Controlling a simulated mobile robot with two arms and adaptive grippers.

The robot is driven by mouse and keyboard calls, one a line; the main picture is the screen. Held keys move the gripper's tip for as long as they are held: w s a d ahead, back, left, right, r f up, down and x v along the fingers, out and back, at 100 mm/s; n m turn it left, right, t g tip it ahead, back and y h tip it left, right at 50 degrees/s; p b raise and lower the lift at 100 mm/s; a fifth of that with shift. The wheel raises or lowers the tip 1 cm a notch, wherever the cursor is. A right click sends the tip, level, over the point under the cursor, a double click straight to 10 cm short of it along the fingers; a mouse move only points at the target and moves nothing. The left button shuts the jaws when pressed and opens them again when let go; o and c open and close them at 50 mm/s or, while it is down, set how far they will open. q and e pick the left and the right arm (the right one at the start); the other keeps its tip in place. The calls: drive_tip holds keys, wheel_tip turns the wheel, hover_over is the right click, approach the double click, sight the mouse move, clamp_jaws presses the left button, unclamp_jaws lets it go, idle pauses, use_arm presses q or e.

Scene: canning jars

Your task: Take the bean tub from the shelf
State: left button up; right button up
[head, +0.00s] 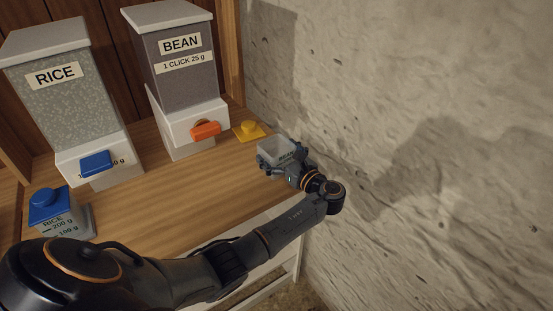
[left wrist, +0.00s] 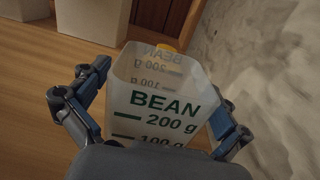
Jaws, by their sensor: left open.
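The bean tub (head: 277,150) is a clear, open-topped container near the right end of the wooden shelf (head: 222,183). In the left wrist view the bean tub (left wrist: 160,95) shows green lettering, BEAN, 200 g and 100 g, and looks empty. My left gripper (head: 275,164) is open around it; in the left wrist view the left gripper's (left wrist: 160,101) blue fingers stand on either side of the tub. I cannot tell whether they touch it. The tub's lower part is hidden by the gripper body. My right gripper is not in view.
A yellow lid (head: 250,131) lies behind the tub. The bean dispenser (head: 180,80) with its orange lever and the rice dispenser (head: 70,105) stand to the left. A blue-lidded rice tub (head: 62,215) is at front left. A rough wall (head: 420,120) rises close on the right.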

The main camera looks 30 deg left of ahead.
use_arm(q)
drive_tip(key=c, duration=1.1)
drive_tip(key=shift+o, duration=0.2)
drive_tip(key=shift+r, duration=0.1)
